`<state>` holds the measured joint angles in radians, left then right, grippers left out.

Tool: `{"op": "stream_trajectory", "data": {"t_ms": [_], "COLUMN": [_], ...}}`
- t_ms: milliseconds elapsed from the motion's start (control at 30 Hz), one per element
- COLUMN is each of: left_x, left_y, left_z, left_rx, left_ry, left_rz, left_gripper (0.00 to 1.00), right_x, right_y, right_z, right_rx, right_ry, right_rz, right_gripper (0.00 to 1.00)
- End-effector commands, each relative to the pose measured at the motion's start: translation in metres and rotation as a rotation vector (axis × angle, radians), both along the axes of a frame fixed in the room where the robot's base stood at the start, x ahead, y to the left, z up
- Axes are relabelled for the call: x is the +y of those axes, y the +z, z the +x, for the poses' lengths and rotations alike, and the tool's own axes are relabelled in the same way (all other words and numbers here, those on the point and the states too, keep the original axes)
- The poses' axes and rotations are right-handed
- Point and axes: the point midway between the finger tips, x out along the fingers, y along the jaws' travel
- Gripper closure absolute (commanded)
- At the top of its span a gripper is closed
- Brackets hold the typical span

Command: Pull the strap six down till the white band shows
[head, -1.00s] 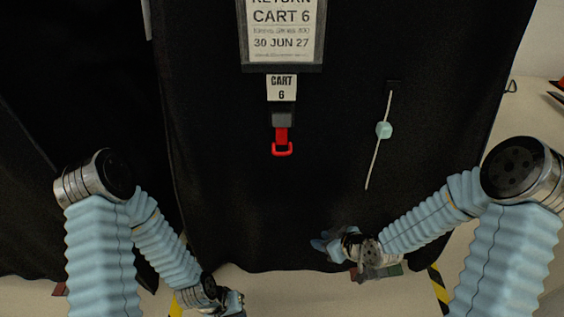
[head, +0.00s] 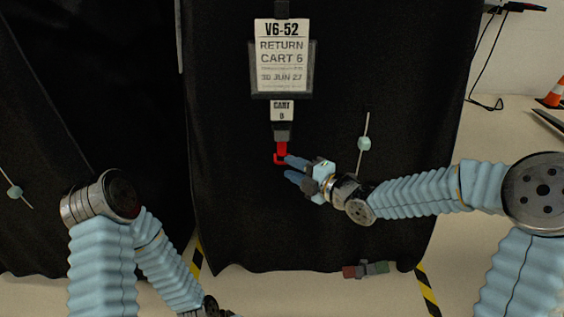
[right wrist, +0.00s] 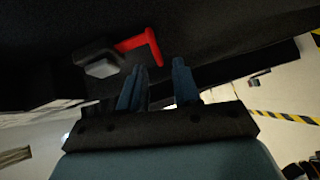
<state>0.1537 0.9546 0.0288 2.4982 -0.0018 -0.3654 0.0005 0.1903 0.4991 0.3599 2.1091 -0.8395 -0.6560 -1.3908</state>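The strap of cart six (head: 282,149) is red with a loop at its lower end. It hangs from a dark grey holder (head: 282,131) under the "CART 6" tag (head: 282,110) on the black cover. Only red shows below the holder. My right gripper (head: 290,168) is at the loop's right side, its blue fingertips by the loop; contact is unclear. In the right wrist view the fingers (right wrist: 160,75) are apart with nothing between them, and the red strap (right wrist: 140,43) lies beyond and left of them. My left gripper (head: 230,314) is almost wholly cut off at the bottom edge.
A "RETURN CART 6" sign (head: 283,65) hangs above the tag. A thin cord with a pale green toggle (head: 364,144) hangs to the right. Yellow-black tape (head: 428,290) marks the floor.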

Motion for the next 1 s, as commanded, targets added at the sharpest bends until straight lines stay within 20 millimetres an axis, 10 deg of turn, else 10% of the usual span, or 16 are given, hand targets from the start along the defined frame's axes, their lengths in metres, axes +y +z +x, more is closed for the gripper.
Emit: {"op": "stream_trajectory", "data": {"t_ms": [600,833,1000], "left_x": [0.000,0.000,0.000], "left_y": [0.006,0.006,0.006], "left_z": [0.000,0.000,0.000], "left_rx": [0.000,0.000,0.000], "left_ry": [-0.001,-0.001,-0.001], "left_rz": [-0.001,-0.001,-0.001], "left_gripper": [1.00,1.00,1.00], "right_x": [0.032,0.032,0.032], "right_y": [-0.007,-0.007,-0.007], "right_z": [0.032,0.031,0.031], "right_rx": [0.002,0.002,0.002], "right_ry": [-0.002,-0.001,-0.001], "right_rz": [0.000,0.000,0.000], "right_gripper": [0.68,1.00,1.00]}}
